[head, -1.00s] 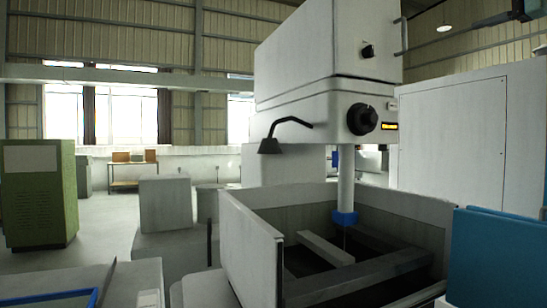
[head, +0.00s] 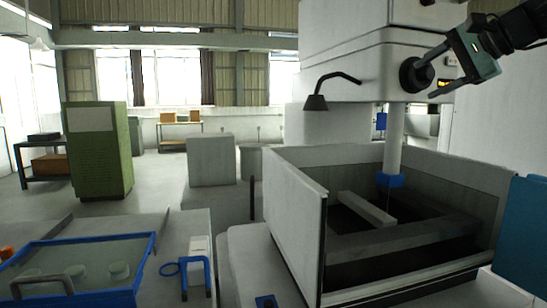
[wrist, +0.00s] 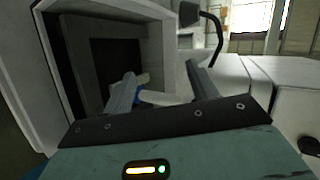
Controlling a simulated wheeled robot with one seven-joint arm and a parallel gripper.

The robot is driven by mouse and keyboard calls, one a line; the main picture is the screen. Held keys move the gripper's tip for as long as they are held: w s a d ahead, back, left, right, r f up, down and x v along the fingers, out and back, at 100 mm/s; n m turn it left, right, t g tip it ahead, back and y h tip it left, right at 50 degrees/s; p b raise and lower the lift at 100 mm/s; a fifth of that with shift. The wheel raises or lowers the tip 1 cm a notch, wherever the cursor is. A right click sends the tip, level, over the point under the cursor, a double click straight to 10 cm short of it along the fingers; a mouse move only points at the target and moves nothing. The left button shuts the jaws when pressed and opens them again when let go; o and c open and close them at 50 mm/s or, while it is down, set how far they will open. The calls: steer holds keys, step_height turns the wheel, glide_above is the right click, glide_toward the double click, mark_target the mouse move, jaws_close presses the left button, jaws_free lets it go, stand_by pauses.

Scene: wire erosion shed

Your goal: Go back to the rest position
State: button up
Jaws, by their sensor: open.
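My gripper (head: 430,77) is at the upper right of the head view, a teal body with two dark fingers pointing left. It is raised above the machine's open tank and in front of the machine head's black knob. In the wrist view my gripper (wrist: 163,88) shows its two grey fingers spread apart with nothing held between them. The tank shows behind the fingers there, tilted in the picture.
The white erosion machine (head: 340,50) with its walled tank (head: 293,215) fills the right. A bench with a blue-framed glass-topped tray (head: 150,262) and a blue clamp (head: 195,268) is at lower left. A green cabinet (head: 99,150) stands beyond. Open floor lies at left.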

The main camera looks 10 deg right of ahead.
steer(key=s+a+f+n+g, duration=0.4)
steer(key=a+f, duration=0.7)
steer(key=s+a+f+n+g, duration=0.3)
steer(key=s+a+f+n, duration=0.1)
steer(key=a+f, duration=0.65)
steer(key=s+a+f+n+g+h, duration=0.2)
steer(key=s+f+n, duration=0.4)
steer(key=s+f, duration=0.3)
steer(key=s+a+f+n+g+h, duration=0.1)
steer(key=s+a+f+n+h, duration=0.2)
steer(key=s, duration=1.2)
step_height(320, 180, down, 6)
steer(key=n, duration=0.3)
steer(key=shift+s+f+g, duration=0.2)
steer(key=shift+f+g, duration=0.05)
steer(key=shift+g, duration=0.15)
steer(key=shift+c, duration=0.4)
